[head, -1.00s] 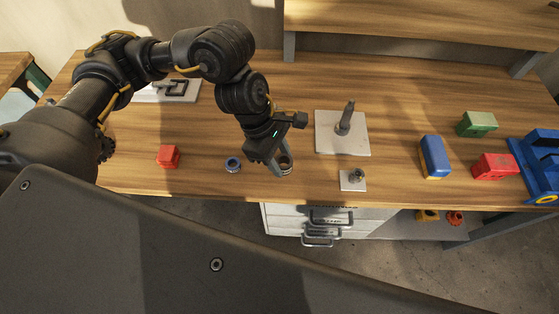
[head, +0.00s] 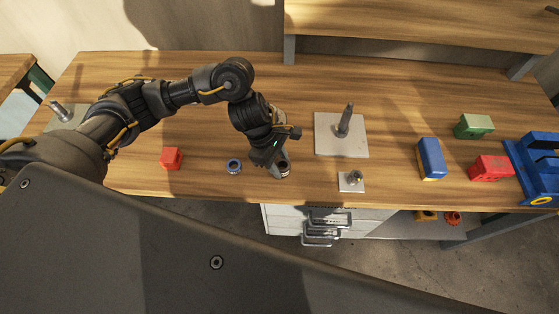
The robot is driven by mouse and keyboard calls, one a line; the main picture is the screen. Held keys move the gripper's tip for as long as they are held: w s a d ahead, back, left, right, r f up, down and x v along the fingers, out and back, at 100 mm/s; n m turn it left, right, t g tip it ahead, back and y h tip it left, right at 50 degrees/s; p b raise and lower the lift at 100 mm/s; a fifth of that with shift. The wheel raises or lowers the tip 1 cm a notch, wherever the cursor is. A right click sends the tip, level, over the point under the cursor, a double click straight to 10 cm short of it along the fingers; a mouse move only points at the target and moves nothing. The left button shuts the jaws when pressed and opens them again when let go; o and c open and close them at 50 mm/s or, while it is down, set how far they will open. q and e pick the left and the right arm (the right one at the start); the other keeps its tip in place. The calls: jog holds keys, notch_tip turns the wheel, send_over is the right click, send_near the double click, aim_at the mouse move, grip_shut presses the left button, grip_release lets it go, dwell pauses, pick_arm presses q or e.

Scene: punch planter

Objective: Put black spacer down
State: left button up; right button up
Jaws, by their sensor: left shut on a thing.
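My left gripper (head: 279,168) points down near the front edge of the wooden table. It is shut on the black spacer (head: 284,166), a small dark ring that shows between the fingers. The fingers hide part of the spacer, and I cannot tell whether it touches the table. My right gripper is not in view.
A large pale plate with an upright peg (head: 343,124) stands right of the gripper, with a smaller pegged plate (head: 350,182) in front. A red block (head: 171,158) lies left. Blue (head: 432,158), green (head: 474,126) and red (head: 490,168) blocks lie right, beside a blue holder (head: 537,170).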

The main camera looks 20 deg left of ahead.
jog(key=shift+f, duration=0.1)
pick_arm(q)
jog(key=shift+f, duration=0.2)
jog(key=o, duration=0.8)
jog(key=shift+r, duration=0.1)
jog(key=shift+o, duration=1.4)
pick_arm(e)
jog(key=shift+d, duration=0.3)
pick_arm(q)
jog(key=shift+r, duration=0.1)
jog(key=b+v, duration=0.2)
jog(key=v, duration=1)
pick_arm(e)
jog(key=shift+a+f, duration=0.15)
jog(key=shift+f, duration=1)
pick_arm(q)
jog(key=shift+s, duration=0.1)
